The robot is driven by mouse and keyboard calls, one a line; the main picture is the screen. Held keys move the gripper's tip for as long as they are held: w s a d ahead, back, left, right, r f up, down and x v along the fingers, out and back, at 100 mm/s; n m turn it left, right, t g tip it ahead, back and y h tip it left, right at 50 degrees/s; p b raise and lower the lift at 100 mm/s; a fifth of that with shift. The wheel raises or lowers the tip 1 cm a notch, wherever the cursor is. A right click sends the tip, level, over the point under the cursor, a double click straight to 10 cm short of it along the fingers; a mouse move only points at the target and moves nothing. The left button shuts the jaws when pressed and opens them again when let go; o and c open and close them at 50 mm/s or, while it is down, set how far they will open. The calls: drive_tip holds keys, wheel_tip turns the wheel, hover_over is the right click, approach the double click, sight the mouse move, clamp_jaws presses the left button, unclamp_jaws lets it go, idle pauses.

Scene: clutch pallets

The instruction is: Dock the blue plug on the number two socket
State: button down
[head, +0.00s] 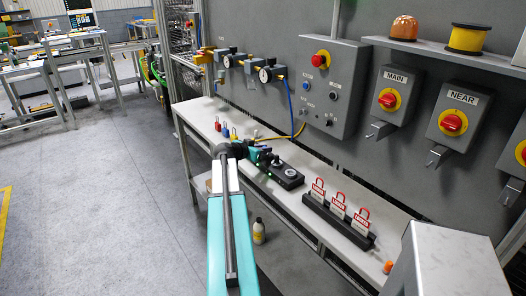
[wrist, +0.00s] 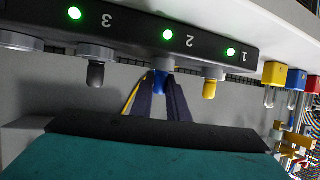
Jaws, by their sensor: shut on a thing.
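My gripper (wrist: 160,88) is shut on the blue plug (wrist: 161,78) in the wrist view, which shows the scene upside down. The plug is at the number two socket (wrist: 164,68) of the black socket block (wrist: 130,27); I cannot tell whether it is fully seated. A black plug (wrist: 95,75) is at socket three and a yellow plug (wrist: 209,90) at socket one. Green lights are lit by all three numbers. In the head view my gripper (head: 263,160) is beside the socket block (head: 288,178) on the bench, and the blue plug cannot be made out.
A black rack (head: 335,222) with three red-shackled white tags stands on the bench (head: 300,208) to the right. Several small coloured padlocks (head: 226,131) are at the left. A grey control box (head: 327,88) and hanging yellow and blue lines are behind.

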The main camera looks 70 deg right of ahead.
drive_tip(key=c, duration=2)
unclamp_jaws()
drive_tip(key=b+v, duration=0.3)
drive_tip(key=v, duration=0.8)
drive_tip(key=shift+s, duration=0.1)
drive_tip(key=shift+a, duration=0.1)
